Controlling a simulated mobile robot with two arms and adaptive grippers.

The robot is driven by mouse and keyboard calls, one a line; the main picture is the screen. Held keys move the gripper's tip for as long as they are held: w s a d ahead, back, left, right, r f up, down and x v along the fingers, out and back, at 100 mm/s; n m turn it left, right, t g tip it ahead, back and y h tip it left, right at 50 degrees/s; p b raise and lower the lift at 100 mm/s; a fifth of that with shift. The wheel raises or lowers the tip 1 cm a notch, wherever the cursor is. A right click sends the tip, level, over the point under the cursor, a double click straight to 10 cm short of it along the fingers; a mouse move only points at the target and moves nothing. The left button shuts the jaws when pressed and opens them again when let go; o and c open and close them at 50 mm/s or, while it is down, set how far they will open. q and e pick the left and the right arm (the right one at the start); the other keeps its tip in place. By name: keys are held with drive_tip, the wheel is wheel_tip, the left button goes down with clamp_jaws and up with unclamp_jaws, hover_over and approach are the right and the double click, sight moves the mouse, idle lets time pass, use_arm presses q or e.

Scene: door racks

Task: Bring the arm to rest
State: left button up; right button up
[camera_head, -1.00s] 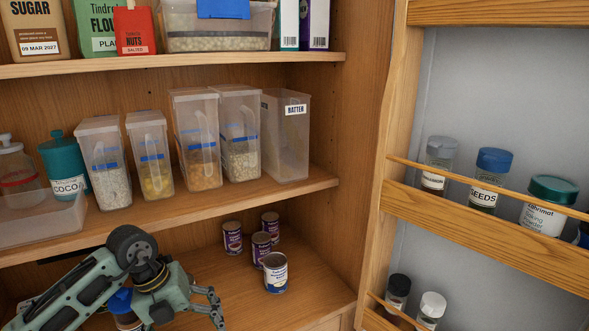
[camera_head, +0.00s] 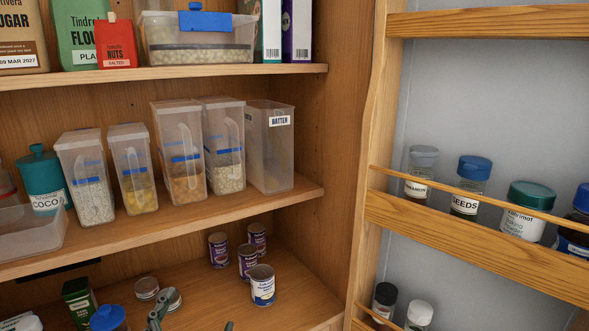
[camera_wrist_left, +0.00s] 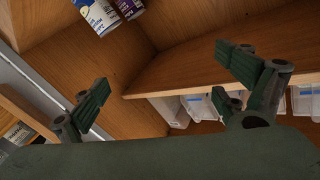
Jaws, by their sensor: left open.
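My left gripper (camera_head: 192,322) shows only as fingertips at the bottom edge of the head view, in front of the lower cupboard shelf (camera_head: 205,305). Its fingers are spread apart with nothing between them in the left wrist view (camera_wrist_left: 165,88). The rest of the left arm is out of the head view. My right gripper is in neither view.
Several cans, one white and blue (camera_head: 262,286), stand on the lower shelf. A blue-lidded jar (camera_head: 108,318) and a dark green box (camera_head: 79,301) are at lower left. Clear containers (camera_head: 270,148) fill the middle shelf. The door rack (camera_head: 470,235) holds jars at right.

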use_arm(q)
drive_tip(key=s+a+f+n+g+y, duration=0.1)
drive_tip(key=s+a+f+n+g, duration=0.1)
drive_tip(key=s+f+g, duration=0.35)
drive_tip(key=s+a+f+n+g+y, duration=0.1)
drive_tip(key=s+a+f+n+g, duration=0.1)
drive_tip(key=s+f, duration=0.6)
drive_tip(key=s+d+f+g+h, duration=0.2)
drive_tip(key=s+f+g, duration=0.6)
drive_tip(key=s, duration=0.5)
drive_tip(key=s+f, duration=0.3)
drive_tip(key=f, duration=2.7)
drive_tip(key=s+a+f+g+b, duration=0.1)
drive_tip(key=s+a+f, duration=0.1)
drive_tip(key=s+f, duration=1.3)
drive_tip(key=shift+s+a+m+y+b, duration=0.3)
drive_tip(key=shift+s, duration=0.3)
